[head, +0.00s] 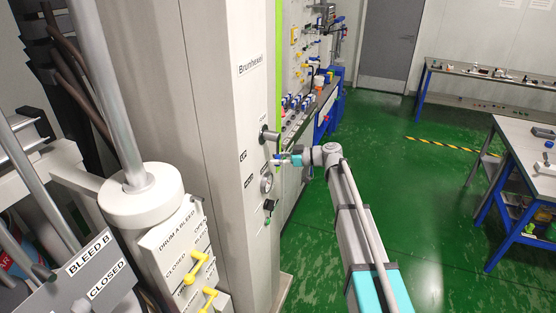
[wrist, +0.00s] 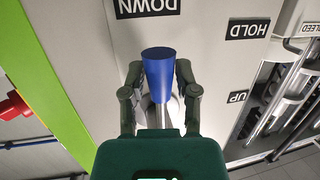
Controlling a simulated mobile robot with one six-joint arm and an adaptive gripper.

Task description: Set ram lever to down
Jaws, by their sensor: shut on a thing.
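The ram lever has a blue handle (wrist: 158,68) on a grey metal shaft, in the middle of the wrist view. My gripper (wrist: 159,85) is shut on this handle, with one dark finger on each side. In the head view my gripper (head: 290,160) is at the face of the grey column, and the handle is too small there to make out clearly. In the wrist view the labels are upside down: DOWN (wrist: 148,6) is nearest the handle, HOLD (wrist: 248,28) is to the right, and UP (wrist: 238,97) is lower right. I cannot tell exactly which label the lever points at.
Yellow bleed valve handles (head: 200,267) are at lower left. A workbench (head: 525,160) stands at right. The green floor (head: 420,190) between is mostly clear.

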